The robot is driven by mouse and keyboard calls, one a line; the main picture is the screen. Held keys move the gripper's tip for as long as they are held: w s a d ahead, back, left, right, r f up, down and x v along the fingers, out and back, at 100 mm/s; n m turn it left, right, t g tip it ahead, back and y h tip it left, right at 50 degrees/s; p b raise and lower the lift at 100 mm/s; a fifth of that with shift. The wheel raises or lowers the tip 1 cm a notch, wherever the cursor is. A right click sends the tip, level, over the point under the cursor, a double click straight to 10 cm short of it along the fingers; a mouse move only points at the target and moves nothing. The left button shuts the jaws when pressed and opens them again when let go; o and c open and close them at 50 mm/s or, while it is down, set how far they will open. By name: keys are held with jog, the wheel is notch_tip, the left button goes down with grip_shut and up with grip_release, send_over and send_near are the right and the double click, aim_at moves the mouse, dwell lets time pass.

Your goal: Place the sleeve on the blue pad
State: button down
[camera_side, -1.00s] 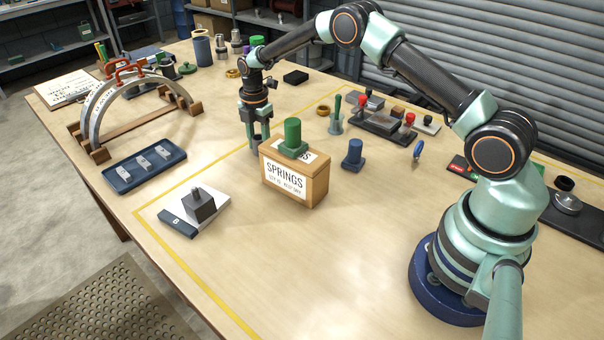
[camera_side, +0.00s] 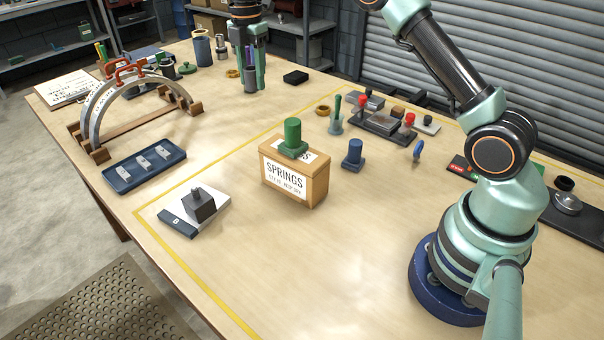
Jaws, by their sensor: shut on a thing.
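My gripper (camera_side: 250,66) hangs at the top centre, above the far part of the table, fingers pointing down. It is shut on a small dark grey cylinder, which looks like the sleeve (camera_side: 250,82). The sleeve is upright and appears to be held clear of the table. I cannot make out a plain blue pad. A white pad (camera_side: 217,216) with a dark blue strip marked B (camera_side: 178,222) lies front left and carries a dark block with a stub (camera_side: 200,204). A dark blue tray (camera_side: 127,181) with several small labelled pieces lies left of it.
A SPRINGS box (camera_side: 283,178) with a green knobbed part (camera_side: 292,136) on top stands mid-table. A blue part (camera_side: 354,152) stands right of it. A large grey arch (camera_side: 92,112) stands at left. Bare table lies between the arch and box.

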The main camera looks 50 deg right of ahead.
jog(key=r, duration=0.1)
notch_tip(320, 180, up, 8)
send_over(356, 142)
jog(key=shift+n, duration=0.3)
notch_tip(356, 142, down, 20)
jog(key=shift+f, duration=0.2)
jog(key=shift+f, duration=0.2)
jog(key=shift+c, duration=1.8)
grip_release()
